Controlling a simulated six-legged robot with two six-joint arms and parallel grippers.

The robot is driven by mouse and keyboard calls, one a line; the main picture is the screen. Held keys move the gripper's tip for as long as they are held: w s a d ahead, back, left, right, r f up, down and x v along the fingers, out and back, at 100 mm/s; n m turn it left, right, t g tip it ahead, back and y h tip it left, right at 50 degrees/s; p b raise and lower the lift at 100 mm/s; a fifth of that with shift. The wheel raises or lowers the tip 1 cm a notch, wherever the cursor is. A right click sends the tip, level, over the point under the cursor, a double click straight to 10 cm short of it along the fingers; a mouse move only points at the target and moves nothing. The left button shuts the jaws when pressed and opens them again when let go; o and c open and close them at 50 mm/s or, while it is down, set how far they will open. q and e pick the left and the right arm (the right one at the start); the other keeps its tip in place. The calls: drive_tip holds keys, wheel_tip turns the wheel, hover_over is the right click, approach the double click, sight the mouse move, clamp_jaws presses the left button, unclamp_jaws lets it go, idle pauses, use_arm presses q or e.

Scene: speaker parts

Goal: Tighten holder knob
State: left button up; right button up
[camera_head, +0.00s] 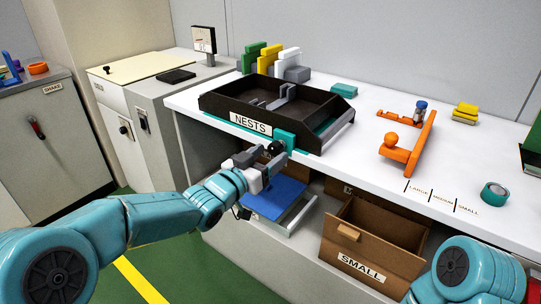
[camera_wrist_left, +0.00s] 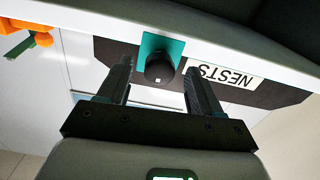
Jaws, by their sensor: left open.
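A black round holder knob (camera_head: 275,147) sits on a teal plate (camera_head: 286,138) at the front of the black tray labelled NESTS (camera_head: 215,105). In the left wrist view the knob (camera_wrist_left: 159,68) shows between and just beyond the two fingers, with the teal plate (camera_wrist_left: 166,44) behind it. My left gripper (camera_head: 266,160) is open, with its fingers pointing at the knob. In the left wrist view the gripper (camera_wrist_left: 157,72) has a finger on each side of the knob, with gaps; contact does not show. My right arm shows at the lower right, but its gripper is out of view.
The white bench (camera_head: 365,105) carries an orange fixture (camera_head: 408,152), a teal tape roll (camera_head: 494,194) and yellow blocks (camera_head: 465,113). Below it are a cardboard SMALL box (camera_head: 370,240) and a blue-topped platform (camera_head: 275,197).

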use_arm(q)
drive_tip(key=shift+w+d, duration=0.4)
drive_tip(key=shift+w, duration=0.15)
drive_tip(key=c, duration=1.1)
drive_tip(key=shift+o, duration=0.2)
